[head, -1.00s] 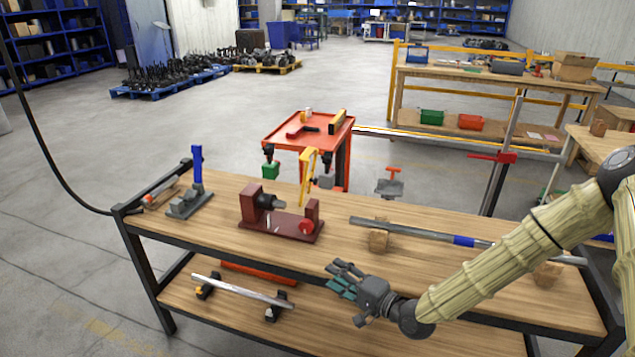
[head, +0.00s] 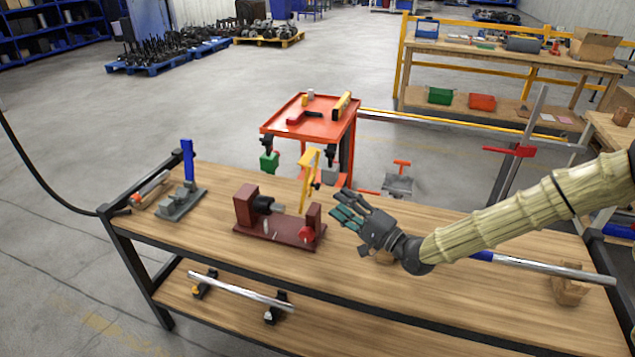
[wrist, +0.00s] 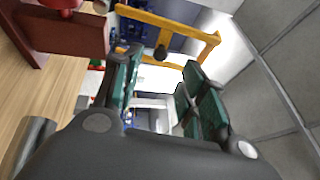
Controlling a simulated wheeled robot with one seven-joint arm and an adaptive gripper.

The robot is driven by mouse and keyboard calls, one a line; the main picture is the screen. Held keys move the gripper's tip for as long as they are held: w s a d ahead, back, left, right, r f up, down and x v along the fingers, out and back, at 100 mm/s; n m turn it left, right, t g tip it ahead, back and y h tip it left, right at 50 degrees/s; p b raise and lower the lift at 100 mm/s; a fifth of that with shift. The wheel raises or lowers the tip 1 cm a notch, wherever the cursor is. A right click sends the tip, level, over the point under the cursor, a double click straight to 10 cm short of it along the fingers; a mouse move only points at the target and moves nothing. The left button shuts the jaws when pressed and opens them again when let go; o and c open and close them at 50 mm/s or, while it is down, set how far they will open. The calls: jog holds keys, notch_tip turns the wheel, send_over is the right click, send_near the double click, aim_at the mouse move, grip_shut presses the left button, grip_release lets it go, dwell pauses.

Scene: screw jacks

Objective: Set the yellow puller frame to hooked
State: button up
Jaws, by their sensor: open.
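The yellow puller frame (head: 306,178) stands upright at the far edge of the workbench, by the right end of the dark red vise-like fixture (head: 275,235). In the wrist view the yellow frame (wrist: 178,33) shows as a bar with two side arms and a dark knob, beyond my fingers. My gripper (head: 345,210) is open and empty, to the right of the frame and apart from it. In the wrist view the teal-padded fingers of my gripper (wrist: 155,88) are spread, with the frame ahead between and above them.
A grey jack with a blue handle (head: 182,195) stands at the bench's left. A metal bar (head: 530,264) on wooden blocks lies at the right, partly behind my arm. An orange cart (head: 305,125) stands behind the bench. The bench front is clear.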

aim_at(318, 187)
jog(key=p+x, duration=0.2)
jog(key=x, duration=0.7)
jog(key=shift+w+a+r, duration=0.1)
jog(key=shift+w, duration=0.05)
grip_shut()
